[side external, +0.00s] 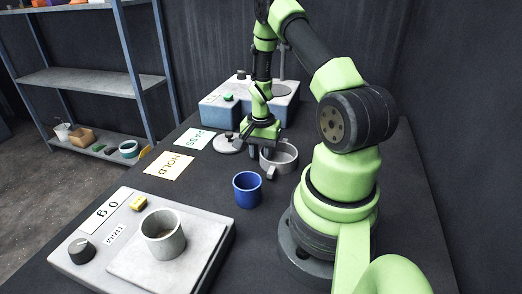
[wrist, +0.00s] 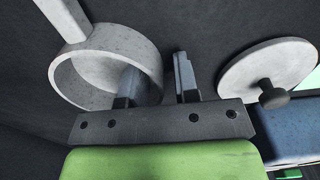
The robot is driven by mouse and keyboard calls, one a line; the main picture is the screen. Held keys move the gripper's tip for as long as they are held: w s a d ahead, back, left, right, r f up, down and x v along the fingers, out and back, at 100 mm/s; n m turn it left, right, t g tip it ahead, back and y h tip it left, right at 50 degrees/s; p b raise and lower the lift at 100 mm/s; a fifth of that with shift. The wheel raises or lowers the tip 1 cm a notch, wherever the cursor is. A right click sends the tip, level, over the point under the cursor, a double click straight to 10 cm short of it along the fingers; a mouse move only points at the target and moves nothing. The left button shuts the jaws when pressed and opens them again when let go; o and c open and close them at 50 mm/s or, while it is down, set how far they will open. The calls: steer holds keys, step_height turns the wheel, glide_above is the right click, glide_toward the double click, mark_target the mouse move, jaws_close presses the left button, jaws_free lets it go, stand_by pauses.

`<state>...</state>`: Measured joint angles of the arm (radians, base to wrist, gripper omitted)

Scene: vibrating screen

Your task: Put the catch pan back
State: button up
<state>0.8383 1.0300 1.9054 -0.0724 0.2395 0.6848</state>
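The catch pan appears to be the round grey pan with a bar handle (side external: 285,157), standing on the dark table just right of my gripper (side external: 258,148). In the wrist view the pan (wrist: 85,75) is at upper left, its handle reaching to the top edge. My gripper (wrist: 157,80) is open, with a clear gap between its fingers. The left finger overlaps the pan's opening and the right finger is outside it, so the near wall lies between them. I cannot tell whether either finger touches the wall.
A grey round lid with a knob (side external: 228,145) lies left of my gripper. A blue-grey machine (side external: 222,112) stands behind. A blue cup (side external: 247,189) stands in front of the pan. PASS (side external: 195,139) and HOLD (side external: 169,165) cards lie left. A scale (side external: 120,272) carries a grey cup (side external: 162,235).

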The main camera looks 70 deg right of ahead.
steer(key=w+a+r+n+t, duration=0.1)
steer(key=a+r, duration=0.1)
steer(key=r, duration=0.7)
steer(key=w+a+r+n, duration=0.2)
steer(key=a+r, duration=0.1)
steer(key=r, duration=0.7)
steer(key=s+a+r+n+t+y, duration=0.1)
steer(key=s+a+r+n+t, duration=0.2)
steer(key=a, duration=0.7)
steer(key=s+a+r+n+t+y, duration=0.1)
steer(key=s+a+r+n+t, duration=0.2)
steer(key=s+a+r+n, duration=0.2)
steer(key=a+r+n, duration=0.3)
steer(key=a, duration=0.2)
steer(key=shift+s+r, duration=0.3)
steer(key=shift+r, duration=0.1)
